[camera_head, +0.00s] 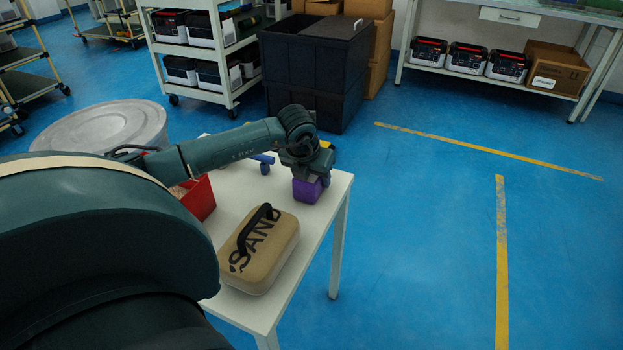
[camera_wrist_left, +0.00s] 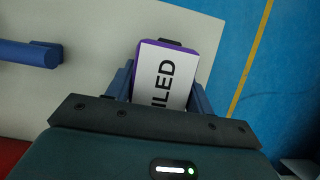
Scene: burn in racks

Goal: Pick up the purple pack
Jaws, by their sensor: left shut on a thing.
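The purple pack (camera_head: 307,190) is at the right far corner of the white table, under my left gripper (camera_head: 309,180). In the left wrist view the pack (camera_wrist_left: 189,41) has a purple rim and a white label with black letters, partly reading "ILED". The two fingers of my left gripper (camera_wrist_left: 160,88) are on either side of the pack and shut on it. I cannot tell whether the pack is resting on the table or just above it. My right gripper is not in view.
A tan case (camera_head: 262,262) marked "SAND" lies on the white table (camera_head: 240,196) in front. A red bin (camera_head: 201,199) is at the left and a blue-handled item (camera_head: 264,161) behind. Open blue floor lies to the right. Black crates (camera_head: 316,65) stand at the back.

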